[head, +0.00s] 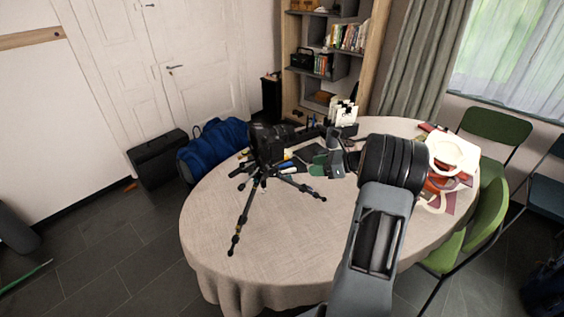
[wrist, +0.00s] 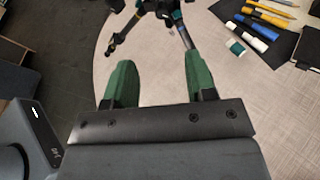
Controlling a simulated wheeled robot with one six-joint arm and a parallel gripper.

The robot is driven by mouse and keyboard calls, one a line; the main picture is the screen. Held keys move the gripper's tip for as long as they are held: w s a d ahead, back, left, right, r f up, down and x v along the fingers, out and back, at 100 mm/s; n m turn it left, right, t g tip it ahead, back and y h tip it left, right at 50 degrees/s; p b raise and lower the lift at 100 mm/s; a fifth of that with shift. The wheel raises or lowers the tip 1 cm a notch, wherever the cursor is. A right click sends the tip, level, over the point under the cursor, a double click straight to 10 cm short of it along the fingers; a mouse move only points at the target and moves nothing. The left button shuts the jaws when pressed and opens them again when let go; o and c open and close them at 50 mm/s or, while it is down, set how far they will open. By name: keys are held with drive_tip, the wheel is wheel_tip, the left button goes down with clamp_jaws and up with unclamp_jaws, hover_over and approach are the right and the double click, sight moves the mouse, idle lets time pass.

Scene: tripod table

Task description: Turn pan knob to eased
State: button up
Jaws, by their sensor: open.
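A black camera (head: 267,144) sits on a small black tripod (head: 246,213), which stands with spread legs on the round table. The pan knob is too small to make out in the head view. My gripper (head: 322,165) is to the right of the tripod head, apart from it. In the wrist view the green fingers of my gripper (wrist: 158,80) are spread wide with nothing between them. The tripod's lower part and legs (wrist: 172,25) show beyond the fingertips at the top of that view; its head is cut off there.
The table (head: 290,235) has a beige cloth, bare at the front. Markers (wrist: 255,28), pencils and an eraser (wrist: 236,47) lie right of the tripod in the wrist view. White rings and papers (head: 455,155) lie at the table's right. Green chairs (head: 487,222) stand beyond.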

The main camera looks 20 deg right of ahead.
drive_tip(key=p+x, duration=0.2)
drive_tip(key=x, duration=1.2)
drive_tip(key=shift+d+f+m, duration=0.2)
drive_tip(key=shift+f+m, duration=0.05)
drive_tip(key=shift+m, duration=0.15)
